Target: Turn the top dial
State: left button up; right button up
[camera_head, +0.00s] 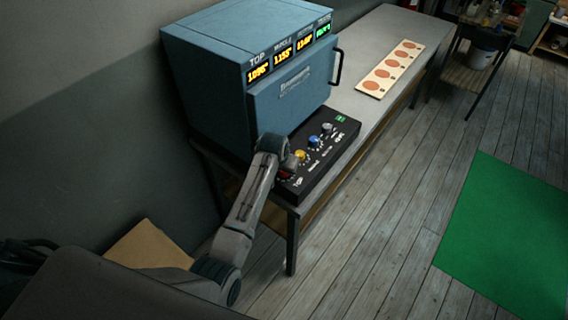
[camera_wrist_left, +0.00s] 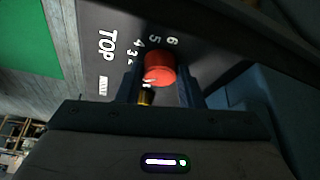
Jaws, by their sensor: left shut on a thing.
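The top dial is a red knob (camera_wrist_left: 160,68) next to the word TOP and a ring of numbers in the left wrist view. In the head view the red knob (camera_head: 286,174) shows only in part beside my gripper. It sits at the near end of the black control panel (camera_head: 318,165). My left gripper (camera_wrist_left: 161,92) has one finger on each side of the red knob and is shut on it. The blue kiln (camera_head: 240,70) above the panel has lit displays, and the one under TOP (camera_head: 258,76) appears to read about 1095°. My right gripper is not in view.
A yellow knob (camera_head: 300,155), a blue knob (camera_head: 327,128), a grey-white knob (camera_head: 313,141) and a green switch (camera_head: 341,118) line the panel farther along. A board with orange discs (camera_head: 392,68) lies on the grey table (camera_head: 372,28). A green mat (camera_head: 505,235) covers floor at the right.

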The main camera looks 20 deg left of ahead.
pick_arm(q)
jog(key=shift+m+h, duration=0.3)
jog(key=shift+m, duration=0.5)
jog(key=o, duration=1)
jog(key=shift+c, duration=0.2)
jog(key=shift+w+f, duration=0.1)
jog(key=shift+w, duration=0.05)
jog(key=b+v, duration=0.3)
jog(key=v, duration=0.8)
jog(key=shift+w, duration=0.1)
